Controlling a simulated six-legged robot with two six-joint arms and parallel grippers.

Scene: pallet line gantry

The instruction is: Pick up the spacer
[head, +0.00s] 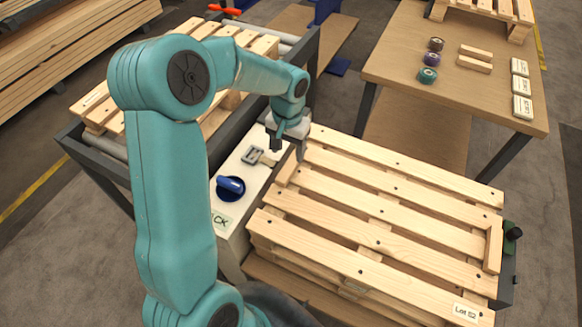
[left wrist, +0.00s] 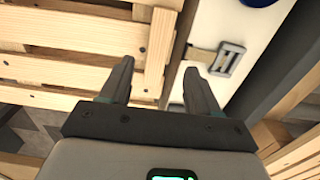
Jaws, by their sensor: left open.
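A short pale wooden strip, which looks like a spacer (head: 288,172), lies across the slat ends at the left end of the pallet (head: 378,242). It also shows in the left wrist view (left wrist: 159,48), running away between the fingertips. My left gripper (head: 287,151) is open and empty, pointing down over the pallet's left edge near this strip. I cannot tell whether the fingers touch it. A similar strip (head: 493,246) lies across the slats at the pallet's right end. My right gripper is not in view.
A pale panel with a blue knob (head: 231,187) and a grey buckle (head: 252,155) on a strap stands left of the pallet. A wooden table (head: 400,62) at the back right holds tape rolls (head: 428,75), two small wooden blocks (head: 474,64) and cards (head: 522,107).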

